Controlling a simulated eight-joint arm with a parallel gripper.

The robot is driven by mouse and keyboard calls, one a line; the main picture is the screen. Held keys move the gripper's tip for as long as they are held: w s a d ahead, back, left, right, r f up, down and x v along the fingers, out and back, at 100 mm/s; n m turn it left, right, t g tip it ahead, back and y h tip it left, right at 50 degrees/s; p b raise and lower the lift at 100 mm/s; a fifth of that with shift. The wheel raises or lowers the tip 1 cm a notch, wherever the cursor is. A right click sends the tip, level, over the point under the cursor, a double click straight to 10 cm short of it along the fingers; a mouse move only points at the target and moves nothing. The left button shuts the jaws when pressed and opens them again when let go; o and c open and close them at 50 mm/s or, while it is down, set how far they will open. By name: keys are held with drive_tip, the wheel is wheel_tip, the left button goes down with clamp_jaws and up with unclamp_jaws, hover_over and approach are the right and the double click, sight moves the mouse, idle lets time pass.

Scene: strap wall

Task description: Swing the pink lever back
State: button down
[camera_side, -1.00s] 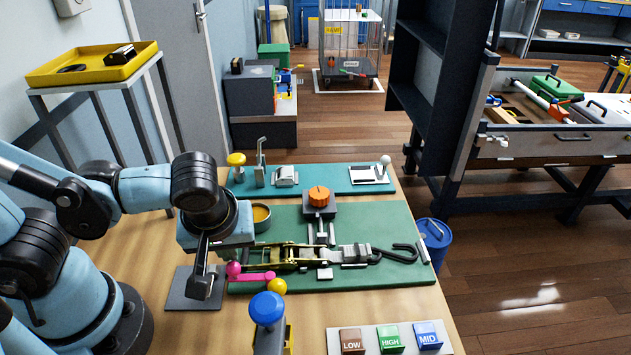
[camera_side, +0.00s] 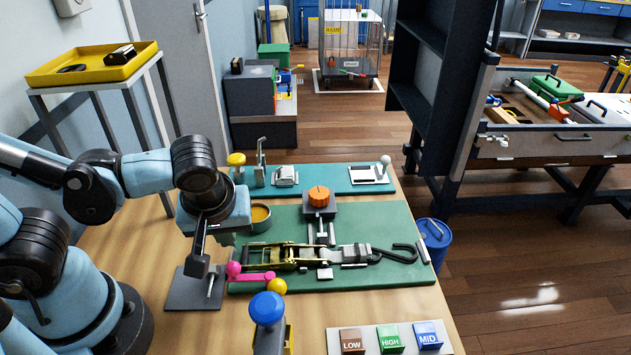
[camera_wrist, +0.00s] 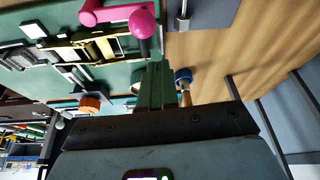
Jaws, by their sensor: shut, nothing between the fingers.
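The pink lever (camera_side: 252,276) lies at the lower left edge of the green board, its round pink knob at the left end. In the wrist view the lever (camera_wrist: 118,14) shows at the top, with its knob toward the camera. My gripper (camera_side: 197,267) is shut and empty. Part of the lever is cut off by the wrist view's top edge.
A brass ratchet buckle (camera_side: 290,255) with a black hook sits right behind the lever. The grey plate (camera_side: 185,292) carries a small metal pin. A blue knob (camera_side: 267,308) stands in front.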

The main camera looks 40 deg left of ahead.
drive_tip(key=shift+w+a+r, duration=0.15)
drive_tip(key=shift+w+a, duration=0.2)
drive_tip(key=shift+a, duration=0.2)
drive_tip(key=v, duration=1)
drive_tip(key=shift+w, duration=0.15)
drive_tip(key=shift+d, duration=0.1)
drive_tip(key=w+a+f+m+t+h, duration=0.2)
drive_tip(key=w+a+m, duration=0.4)
drive_tip(key=m, duration=0.4)
drive_tip(key=shift+w+a+f+t+h, duration=0.2)
drive_tip(key=shift+w+t+h, duration=0.45)
drive_tip(key=shift+t, duration=0.55)
